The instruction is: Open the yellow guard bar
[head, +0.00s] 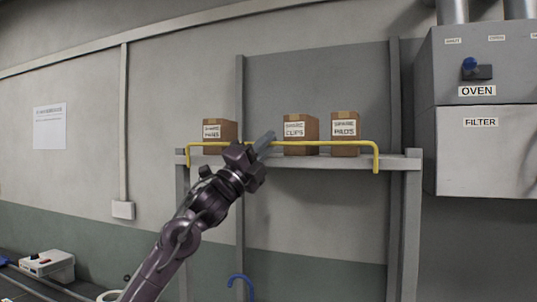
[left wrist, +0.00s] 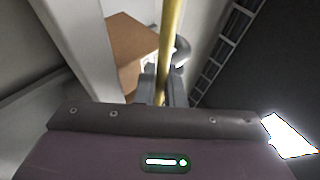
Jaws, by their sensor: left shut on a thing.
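The yellow guard bar (head: 318,143) runs level across the front of a shelf, in front of the boxes, with its ends bent down at both sides. My left gripper (head: 262,144) reaches up from the lower left and is shut on the bar, left of its middle. In the left wrist view the bar (left wrist: 169,45) passes between the two fingers (left wrist: 164,85). The part of the bar inside the jaws is hidden in the head view. My right gripper is not in view.
Three cardboard boxes, left (head: 222,124), middle (head: 301,149) and right (head: 345,150), stand on the grey shelf (head: 398,163) behind the bar. A grey oven and filter cabinet (head: 480,150) is at the right. A white device (head: 48,265) sits at lower left.

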